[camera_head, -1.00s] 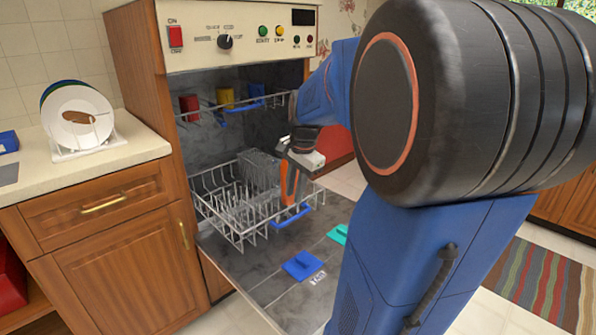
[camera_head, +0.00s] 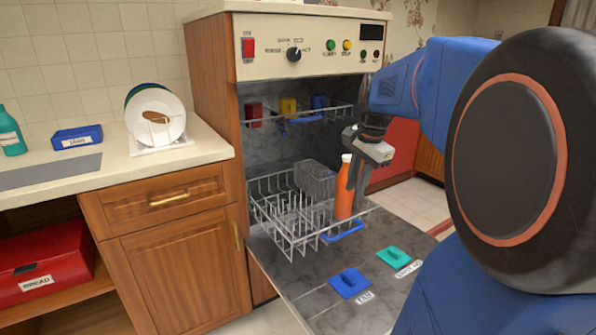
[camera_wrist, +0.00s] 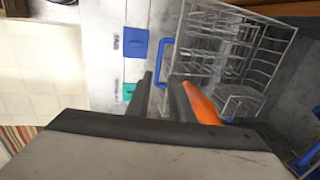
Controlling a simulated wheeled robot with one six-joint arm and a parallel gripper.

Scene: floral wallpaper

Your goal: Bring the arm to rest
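My gripper (camera_head: 356,198) hangs fingers-down over the right part of the lower dishwasher rack. In the wrist view its two dark fingers (camera_wrist: 164,80) stand apart with nothing between them. An orange bottle (camera_head: 343,190) with a white cap stands upright in the rack, just left of the gripper in the head view. In the wrist view the bottle (camera_wrist: 203,104) shows beyond the right finger, partly hidden by it. I cannot tell whether finger and bottle touch. My arm is stretched out toward the dishwasher.
The lower rack (camera_head: 287,225) has a blue handle (camera_head: 343,232). The open door (camera_head: 300,280) carries a blue tab (camera_head: 350,283) and a teal tab (camera_head: 394,257). The upper rack (camera_head: 300,118) holds red, yellow and blue items. Plates (camera_head: 160,112) stand on the counter at left.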

